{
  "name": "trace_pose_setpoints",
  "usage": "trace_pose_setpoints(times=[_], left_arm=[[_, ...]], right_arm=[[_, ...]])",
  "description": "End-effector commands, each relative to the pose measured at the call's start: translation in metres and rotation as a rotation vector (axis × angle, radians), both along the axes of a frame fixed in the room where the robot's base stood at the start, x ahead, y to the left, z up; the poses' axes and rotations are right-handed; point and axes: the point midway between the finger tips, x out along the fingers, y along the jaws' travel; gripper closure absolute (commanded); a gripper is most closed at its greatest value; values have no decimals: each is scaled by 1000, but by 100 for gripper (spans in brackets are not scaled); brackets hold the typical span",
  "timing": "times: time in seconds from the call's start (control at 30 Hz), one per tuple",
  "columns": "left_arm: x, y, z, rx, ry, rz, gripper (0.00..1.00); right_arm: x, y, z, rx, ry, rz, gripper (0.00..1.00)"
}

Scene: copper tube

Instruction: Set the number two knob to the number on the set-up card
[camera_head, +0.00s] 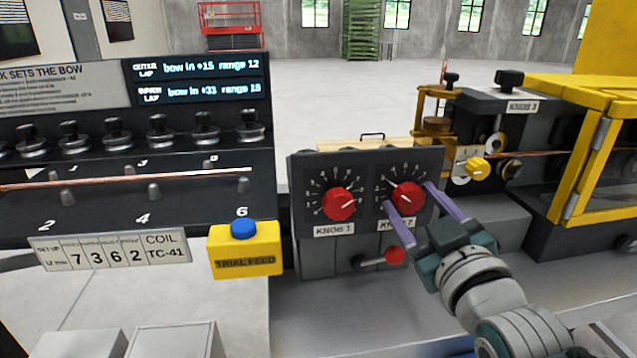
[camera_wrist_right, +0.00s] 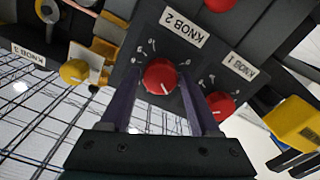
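The number two knob (camera_head: 408,195) is a round red knob on the right dial of the dark panel; its white pointer mark slants to the upper left in the head view, but the digit it meets is too small to read. It also shows in the right wrist view (camera_wrist_right: 160,76) under the label KNOB 2. My right gripper (camera_head: 409,196) is open, its two purple fingers on either side of this knob; I cannot tell whether they touch it. The set-up card (camera_head: 110,251) at lower left reads 7 3 6 2 and COIL TC-41. My left gripper is out of view.
Knob 1 (camera_head: 339,204), also red, is left of knob two. A red-tipped lever (camera_head: 395,255) sits just below the dials. A yellow TRIAL FEED box (camera_head: 246,250) with a blue button stands left. The yellow knob (camera_head: 478,169) and yellow-framed machine (camera_head: 590,170) are right.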

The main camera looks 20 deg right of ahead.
Motion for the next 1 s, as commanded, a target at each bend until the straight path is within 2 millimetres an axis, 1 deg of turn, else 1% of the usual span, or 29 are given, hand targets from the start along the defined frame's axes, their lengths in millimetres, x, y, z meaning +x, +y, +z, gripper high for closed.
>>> trace_pose_setpoints(times=[0.03, 0.13, 0.37, 0.47, 0.57, 0.8, 0.9, 1.0], left_arm=[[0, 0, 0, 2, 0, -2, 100], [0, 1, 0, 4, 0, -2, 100], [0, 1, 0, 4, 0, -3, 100], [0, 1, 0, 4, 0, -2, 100], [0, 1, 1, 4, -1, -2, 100], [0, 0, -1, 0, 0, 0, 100], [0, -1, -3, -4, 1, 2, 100], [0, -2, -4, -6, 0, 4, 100]], right_arm=[[0, 0, 0, 0, 0, 0, 30], [0, 0, 0, 0, 1, 0, 19], [0, 0, -1, 1, 2, 0, 19], [-5, 1, -2, 1, 3, 1, 19], [-18, 4, -2, 1, 4, 0, 19], [-63, 15, -3, 2, 6, -1, 19], [-79, 19, -2, 2, 5, 0, 19], [-90, 22, -2, 2, 3, 0, 19]])
